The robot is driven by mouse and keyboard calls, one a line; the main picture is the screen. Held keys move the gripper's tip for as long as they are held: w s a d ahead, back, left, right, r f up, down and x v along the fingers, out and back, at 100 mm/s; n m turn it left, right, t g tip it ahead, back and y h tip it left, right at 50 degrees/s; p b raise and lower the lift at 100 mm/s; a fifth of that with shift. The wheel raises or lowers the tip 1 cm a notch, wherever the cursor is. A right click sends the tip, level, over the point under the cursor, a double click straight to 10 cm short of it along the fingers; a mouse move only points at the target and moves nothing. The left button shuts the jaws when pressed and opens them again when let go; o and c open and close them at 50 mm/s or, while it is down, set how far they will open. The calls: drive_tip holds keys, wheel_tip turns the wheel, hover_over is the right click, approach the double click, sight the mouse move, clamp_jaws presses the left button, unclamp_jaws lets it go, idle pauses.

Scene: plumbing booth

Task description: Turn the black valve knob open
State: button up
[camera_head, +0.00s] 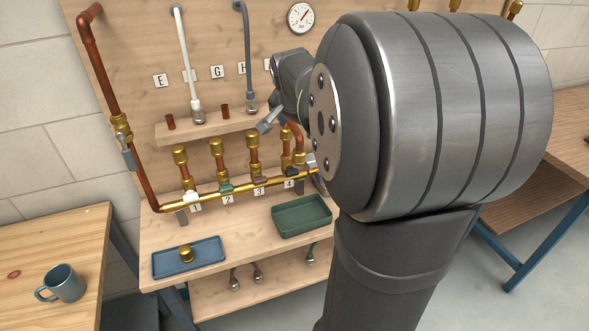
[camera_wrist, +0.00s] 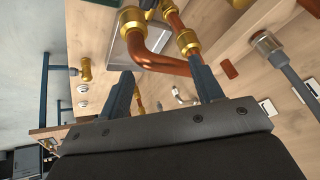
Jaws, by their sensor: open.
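The black valve knob (camera_head: 291,171) sits on the brass manifold pipe (camera_head: 240,192) above the label 4, at the right end of a row of valves. My gripper (camera_head: 271,121) is above and to the left of it, near the tops of the upright copper stubs, and apart from the knob. In the wrist view my gripper (camera_wrist: 163,82) has its two fingers spread, with nothing held between them. A bent copper pipe with brass fittings (camera_wrist: 150,55) shows beyond the fingers. I cannot make out the black knob in the wrist view.
White (camera_head: 190,196), green (camera_head: 226,188) and brown (camera_head: 260,180) knobs sit left of the black one. A green tray (camera_head: 302,228) and a blue tray (camera_head: 160,268) holding a brass fitting (camera_head: 186,254) lie on the bench. A mug (camera_head: 63,284) stands left. My arm hides the right side.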

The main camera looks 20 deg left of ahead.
drive_tip(key=n, duration=0.3)
drive_tip(key=n+t, duration=0.1)
drive_tip(key=shift+s+d+f+n, duration=0.3)
drive_tip(key=shift+s, duration=0.05)
drive_tip(key=n, duration=0.2)
drive_tip(key=shift+s+d+f+n+t, duration=0.1)
drive_tip(key=shift+s+f+n+t, duration=0.1)
drive_tip(key=shift+s+n+t, duration=0.15)
drive_tip(key=n, duration=0.3)
drive_tip(key=s+n+t, duration=0.1)
drive_tip(key=n, duration=0.1)
drive_tip(key=shift+f+y, duration=0.3)
drive_tip(key=shift+y, duration=0.1)
drive_tip(key=s+f+n+y, duration=0.2)
drive_tip(key=s+f+n, duration=0.15)
drive_tip(key=n, duration=0.75)
drive_tip(key=m+t+y, duration=0.4)
drive_tip(key=m+y, duration=0.4)
drive_tip(key=m, duration=0.5)
approach(293, 173)
drive_tip(key=x, duration=1.1)
